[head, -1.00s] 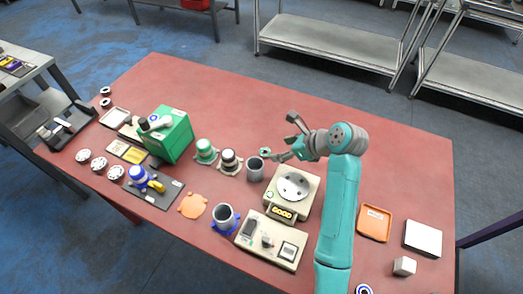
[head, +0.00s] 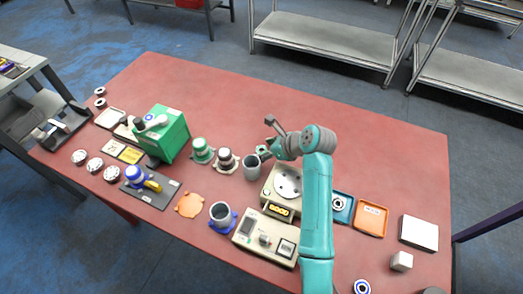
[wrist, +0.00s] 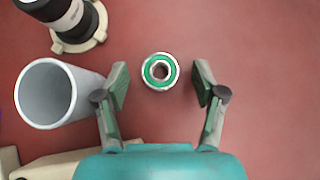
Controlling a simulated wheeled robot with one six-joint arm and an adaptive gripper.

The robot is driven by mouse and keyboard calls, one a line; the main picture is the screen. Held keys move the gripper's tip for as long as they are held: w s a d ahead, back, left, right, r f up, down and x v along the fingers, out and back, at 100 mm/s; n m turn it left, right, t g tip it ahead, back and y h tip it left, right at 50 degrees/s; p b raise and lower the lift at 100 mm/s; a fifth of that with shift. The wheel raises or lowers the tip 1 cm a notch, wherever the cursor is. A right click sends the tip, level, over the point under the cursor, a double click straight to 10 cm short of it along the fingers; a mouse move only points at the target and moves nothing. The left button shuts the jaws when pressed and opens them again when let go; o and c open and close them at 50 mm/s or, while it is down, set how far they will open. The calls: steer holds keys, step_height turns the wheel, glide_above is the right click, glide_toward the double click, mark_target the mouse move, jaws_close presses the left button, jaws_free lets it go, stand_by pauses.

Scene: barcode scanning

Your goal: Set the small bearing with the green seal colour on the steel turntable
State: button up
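The small bearing with the green seal (wrist: 160,71) lies flat on the red table in the wrist view, its steel ring around a green seal. In the head view it shows small (head: 261,149), partly behind my gripper. My gripper (wrist: 160,82) is open, with one finger on each side of the bearing and a gap on both sides. I cannot tell its exact height above the table. The steel turntable (head: 288,181) is a round disc on a beige box with a yellow display. It looks empty, and my arm passes close to its right.
A grey cup (head: 252,167) stands close to the bearing; in the wrist view it is beside my left finger (wrist: 58,93). A black-and-white object (head: 226,160) stands further left. A blue tray (head: 342,207) with a bearing lies right of my arm. The table's far side is clear.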

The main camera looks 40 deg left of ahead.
jaws_close()
